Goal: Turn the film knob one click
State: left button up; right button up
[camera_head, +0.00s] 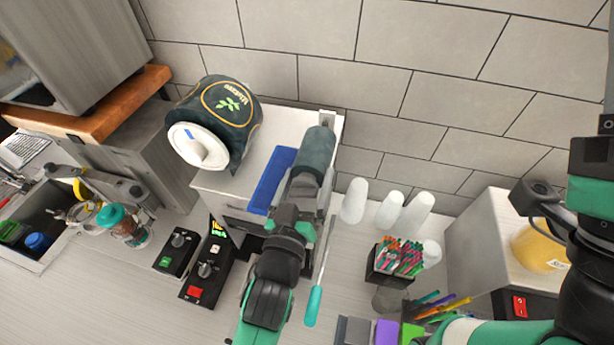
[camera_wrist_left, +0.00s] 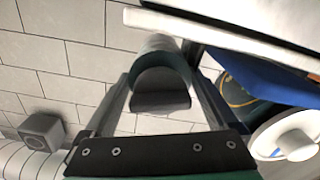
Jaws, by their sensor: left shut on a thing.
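The cup sealer (camera_head: 225,183) stands at the back, with a large dark printed film roll (camera_head: 225,108) on its left. A white hub with a raised grip (camera_head: 198,146) faces the front of that roll. A smaller dark roll (camera_head: 314,150) sits at the sealer's right side. My left gripper (camera_head: 295,205) is at its near end. In the left wrist view my left gripper (camera_wrist_left: 160,100) has a finger on each side of a dark end piece (camera_wrist_left: 160,90), apparently the film knob, and is shut on it. My right gripper is out of view; only my right arm shows.
A blue bar (camera_head: 272,180) lies along the sealer beside my left gripper. A sink (camera_head: 40,222) is at far left.

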pick_arm(q)
jog(key=m+p, duration=0.1)
jog(key=m, duration=0.4)
jog(key=shift+m+p, duration=0.35)
jog(key=shift+m, duration=1.75)
jog(key=o, duration=1)
jog(key=b+v, duration=0.1)
jog(key=v, duration=1)
jog(key=shift+s+b, duration=0.3)
jog(key=shift+b, duration=0.1)
